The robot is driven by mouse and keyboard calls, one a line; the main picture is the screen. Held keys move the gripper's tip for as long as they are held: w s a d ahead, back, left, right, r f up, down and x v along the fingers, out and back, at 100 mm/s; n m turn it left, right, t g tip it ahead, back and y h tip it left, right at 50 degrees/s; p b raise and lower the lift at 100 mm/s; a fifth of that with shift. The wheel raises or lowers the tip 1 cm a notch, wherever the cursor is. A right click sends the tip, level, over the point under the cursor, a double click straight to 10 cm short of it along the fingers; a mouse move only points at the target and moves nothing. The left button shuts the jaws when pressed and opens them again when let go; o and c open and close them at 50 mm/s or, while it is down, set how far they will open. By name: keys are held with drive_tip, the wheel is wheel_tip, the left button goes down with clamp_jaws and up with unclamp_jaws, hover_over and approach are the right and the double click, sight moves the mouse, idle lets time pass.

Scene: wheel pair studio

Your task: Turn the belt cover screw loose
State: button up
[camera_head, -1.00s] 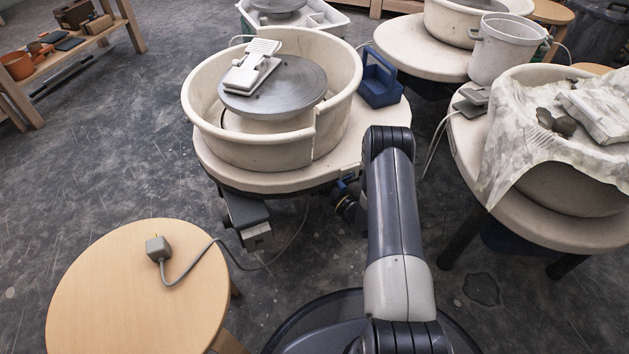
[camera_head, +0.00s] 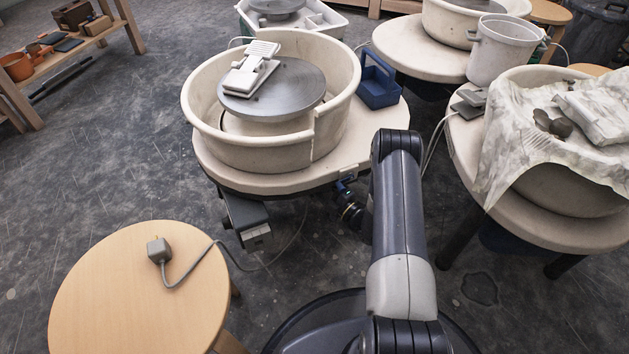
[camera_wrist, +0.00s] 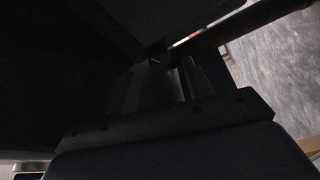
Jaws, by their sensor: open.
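The potter's wheel (camera_head: 255,150) in front of me has a cream splash pan, a grey wheel head (camera_head: 285,92) and a round cream deck. My arm reaches down to the deck's near edge, and its end lies low beside and below that edge. In the wrist view my gripper (camera_wrist: 160,85) shows as dark shapes under a dark underside, with its jaws apart and nothing seen between them. The belt cover and its screw cannot be made out in either view; the wrist view is too dark.
A foot pedal (camera_head: 250,68) rests on the wheel head. A blue caddy (camera_head: 379,82) stands on the deck. A grey plug (camera_head: 158,249) with its cord lies on a round wooden stool (camera_head: 105,300). A cloth-draped wheel (camera_head: 540,130) stands to the right.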

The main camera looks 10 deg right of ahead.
drive_tip(key=r+p+v, duration=0.1)
drive_tip(key=v, duration=0.7)
drive_tip(key=shift+f+p, duration=0.4)
drive_tip(key=shift+f, duration=0.1)
drive_tip(key=w+a+r+m+t+b, duration=0.1)
drive_tip(key=w+a+m, duration=0.4)
drive_tip(key=w, duration=0.5)
drive_tip(key=a+t+b, duration=0.1)
drive_tip(key=b, duration=0.1)
drive_tip(key=shift+a+m+h+b, duration=0.2)
drive_tip(key=shift+m+h+b, duration=0.2)
drive_tip(key=shift+c, duration=0.5)
